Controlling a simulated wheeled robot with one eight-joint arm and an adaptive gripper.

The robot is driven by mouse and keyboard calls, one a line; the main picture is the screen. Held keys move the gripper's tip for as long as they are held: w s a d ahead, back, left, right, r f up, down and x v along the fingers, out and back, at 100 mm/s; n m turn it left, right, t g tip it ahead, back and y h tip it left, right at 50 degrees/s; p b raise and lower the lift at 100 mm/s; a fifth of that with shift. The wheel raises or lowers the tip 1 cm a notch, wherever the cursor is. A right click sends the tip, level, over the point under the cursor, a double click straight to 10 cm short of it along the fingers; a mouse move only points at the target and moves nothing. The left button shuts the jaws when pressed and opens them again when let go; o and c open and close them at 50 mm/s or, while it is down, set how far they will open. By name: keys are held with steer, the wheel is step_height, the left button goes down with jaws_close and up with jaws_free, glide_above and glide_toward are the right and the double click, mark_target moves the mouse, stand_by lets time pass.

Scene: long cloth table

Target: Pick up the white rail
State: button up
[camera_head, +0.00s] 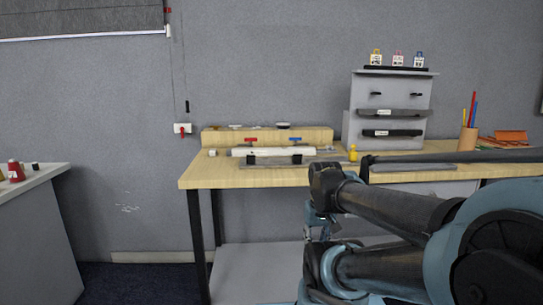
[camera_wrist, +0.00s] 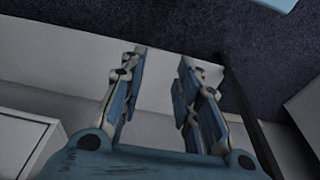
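A white rail (camera_head: 272,151) lies lengthwise on the wooden table (camera_head: 225,181), near its left end. Two clamps, one with a red handle (camera_head: 251,140) and one with a blue handle (camera_head: 295,141), stand at the rail over a flat grey base (camera_head: 272,163). My gripper (camera_head: 318,236) hangs in front of the table, below its top and to the right of the rail, well apart from it. In the wrist view my gripper (camera_wrist: 163,58) is open, with nothing between its fingers. The rail is not seen in the wrist view.
Behind the rail is a low wooden ledge (camera_head: 226,138) with small items. A grey drawer unit (camera_head: 358,132) and a pencil cup (camera_head: 467,140) stand right. A lower shelf (camera_head: 245,266) lies under the tabletop. A white counter (camera_head: 40,182) is at far left, with open floor between.

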mark_target(274, 152)
steer(key=shift+s, duration=0.15)
